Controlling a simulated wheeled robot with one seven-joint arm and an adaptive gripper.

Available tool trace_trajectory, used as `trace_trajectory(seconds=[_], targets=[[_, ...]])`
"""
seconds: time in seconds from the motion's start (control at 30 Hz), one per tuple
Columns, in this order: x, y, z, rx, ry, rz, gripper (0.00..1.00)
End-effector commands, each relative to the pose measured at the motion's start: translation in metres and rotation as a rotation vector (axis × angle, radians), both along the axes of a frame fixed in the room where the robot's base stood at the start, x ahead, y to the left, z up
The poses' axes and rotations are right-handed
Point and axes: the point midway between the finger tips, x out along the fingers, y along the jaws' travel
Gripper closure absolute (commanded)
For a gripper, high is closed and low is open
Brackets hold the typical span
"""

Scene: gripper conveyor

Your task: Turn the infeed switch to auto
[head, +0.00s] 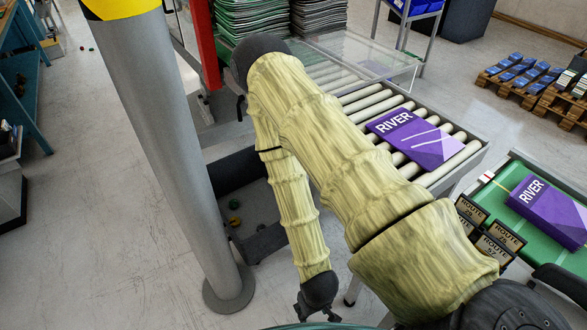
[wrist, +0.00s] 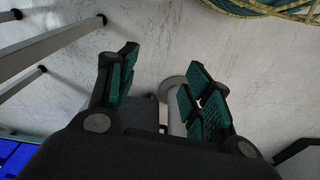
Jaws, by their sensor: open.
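I cannot make out the infeed switch in either view. My gripper (head: 318,308) hangs low at the bottom of the head view, at the end of my arm, to the left of the roller conveyor. In the wrist view my gripper (wrist: 162,82) is open, with its teal-padded fingers apart and nothing between them. Pale floor shows beyond the fingers. The roller conveyor (head: 362,103) carries a purple RIVER book (head: 432,150) near its end. My arm hides part of the conveyor's side.
A thick grey post (head: 160,130) stands left of my arm. A dark open bin (head: 232,173) sits on the floor behind my forearm. A green belt (head: 508,178) with another purple RIVER book (head: 550,210) lies at right, beside several ROUTE signs (head: 505,233). Floor at lower left is clear.

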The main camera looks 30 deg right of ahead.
Motion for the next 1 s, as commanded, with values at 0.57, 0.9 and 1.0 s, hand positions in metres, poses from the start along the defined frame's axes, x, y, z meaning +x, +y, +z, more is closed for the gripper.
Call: trace_trajectory(seconds=[0.57,0.9,1.0], targets=[[0.276,-0.063,-0.023,-0.235,-0.799,-0.609,0.50],[0.354,-0.107,0.033,-0.395,-1.209,-1.003,0.50],[0.363,-0.117,0.051,-0.448,-1.313,-1.121,0.50]])
